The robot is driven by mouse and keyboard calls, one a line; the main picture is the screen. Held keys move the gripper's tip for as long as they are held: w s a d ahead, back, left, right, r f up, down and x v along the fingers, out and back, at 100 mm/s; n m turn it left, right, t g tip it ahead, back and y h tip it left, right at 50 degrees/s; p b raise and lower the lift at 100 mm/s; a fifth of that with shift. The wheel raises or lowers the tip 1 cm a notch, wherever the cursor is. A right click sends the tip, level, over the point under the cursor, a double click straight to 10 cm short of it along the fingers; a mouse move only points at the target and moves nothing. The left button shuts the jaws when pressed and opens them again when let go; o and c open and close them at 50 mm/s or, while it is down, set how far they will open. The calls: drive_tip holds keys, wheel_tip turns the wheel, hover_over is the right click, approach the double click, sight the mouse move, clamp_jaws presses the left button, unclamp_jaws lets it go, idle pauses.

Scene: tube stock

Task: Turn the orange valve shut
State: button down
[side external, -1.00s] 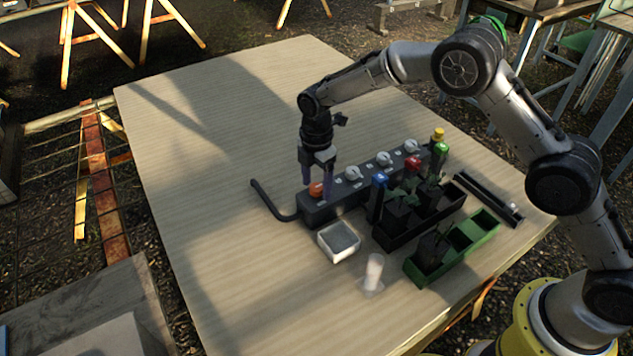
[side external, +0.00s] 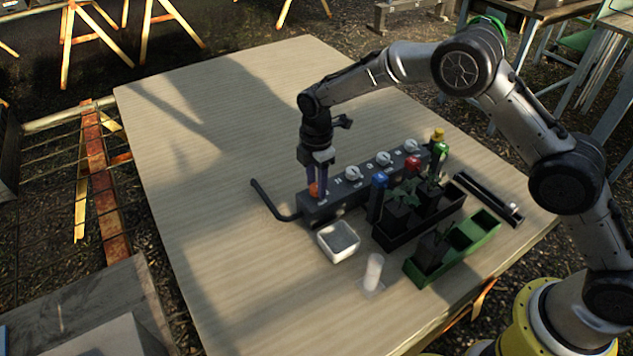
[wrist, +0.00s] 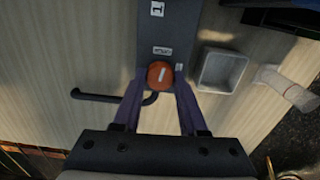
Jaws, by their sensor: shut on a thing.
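The orange valve (side external: 314,190) is a round knob at the left end of a dark grey manifold block (side external: 337,201). In the wrist view the orange valve (wrist: 159,73) shows a pale line mark running roughly along the block's length. My gripper (side external: 317,184) points straight down over it, with a purple finger on each side. In the wrist view my gripper (wrist: 160,88) is shut on the orange valve, a finger at its left and right. The fingertips' contact is partly hidden by the knob.
Several white knobs (side external: 352,173) line the same block. Blue (side external: 379,181), red and green-capped valves or posts stand close at right, by black and green trays (side external: 484,228). The table's left is clear.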

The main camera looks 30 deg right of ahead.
sight(316, 187)
drive_tip(key=m, duration=0.4)
drive_tip(key=shift+m, duration=0.3)
drive_tip(key=m, duration=0.3)
drive_tip(key=shift+m, duration=0.3)
drive_tip(key=m, duration=0.4)
drive_tip(key=shift+r, duration=0.1)
drive_tip(key=shift+m, duration=2.1)
drive_tip(key=shift+c, duration=2.2)
unclamp_jaws()
wheel_tip(316, 187, up, 14)
